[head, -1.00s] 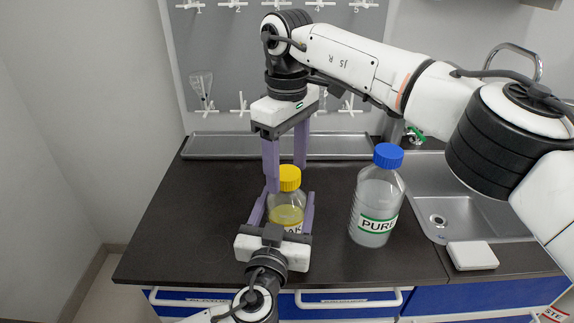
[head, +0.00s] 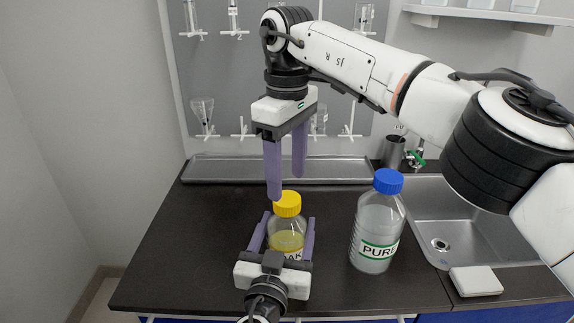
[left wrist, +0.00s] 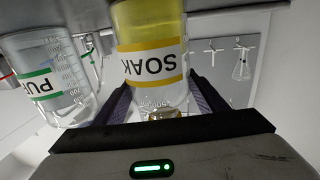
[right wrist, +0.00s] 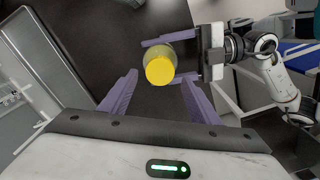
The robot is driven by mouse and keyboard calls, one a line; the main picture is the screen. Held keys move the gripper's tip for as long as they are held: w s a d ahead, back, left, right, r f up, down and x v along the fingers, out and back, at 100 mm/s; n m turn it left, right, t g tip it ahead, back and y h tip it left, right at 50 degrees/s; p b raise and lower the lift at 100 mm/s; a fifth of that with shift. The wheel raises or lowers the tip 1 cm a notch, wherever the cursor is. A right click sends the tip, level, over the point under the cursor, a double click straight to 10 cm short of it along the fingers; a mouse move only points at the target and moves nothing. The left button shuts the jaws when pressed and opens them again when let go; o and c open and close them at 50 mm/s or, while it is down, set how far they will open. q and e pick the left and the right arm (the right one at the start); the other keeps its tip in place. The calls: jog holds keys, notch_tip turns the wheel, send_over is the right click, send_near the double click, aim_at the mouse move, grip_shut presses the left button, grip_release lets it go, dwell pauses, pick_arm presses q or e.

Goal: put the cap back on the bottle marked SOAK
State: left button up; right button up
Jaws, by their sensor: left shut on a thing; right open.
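The SOAK bottle (head: 287,241), clear with yellow liquid and a yellow-edged label, stands upright on the dark counter. My left gripper (head: 286,226) is shut on its body from the front; its label reads SOAK in the left wrist view (left wrist: 152,62). The yellow cap (head: 287,203) sits on top of the bottle's neck; the right wrist view shows it from above (right wrist: 160,71). I cannot tell how tightly it sits. My right gripper (head: 287,186) is open and points down just above the cap, its fingers apart and empty.
The PURE bottle (head: 378,228) with a blue cap (head: 388,181) stands to the right. Further right are a sink (head: 465,225) and a white block (head: 476,281). A metal tray (head: 230,169) lies along the back below a peg board (head: 230,80). The counter's left side is clear.

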aim_at(287, 198)
jog(key=n, duration=0.3)
jog(key=shift+r+n, duration=0.15)
jog(key=shift+n, duration=0.15)
jog(key=n, duration=0.4)
jog(key=shift+r, duration=0.15)
jog(key=n, duration=0.6)
jog(key=shift+r+n, duration=0.2)
jog(key=shift+n, duration=0.2)
jog(key=n, duration=0.4)
jog(key=shift+r, duration=0.1)
jog(key=n, duration=0.4)
jog(key=shift+r+n, duration=0.15)
jog(key=shift+n, duration=0.15)
jog(key=n, duration=0.6)
jog(key=shift+r+n, duration=0.15)
jog(key=shift+n, duration=0.15)
jog(key=n, duration=0.6)
jog(key=shift+r, duration=0.2)
jog(key=n, duration=0.7)
jog(key=shift+r, duration=0.15)
jog(key=n, duration=0.6)
jog(key=shift+r, duration=0.15)
jog(key=n, duration=0.7)
jog(key=shift+r, duration=0.15)
jog(key=shift+f, duration=4.05)
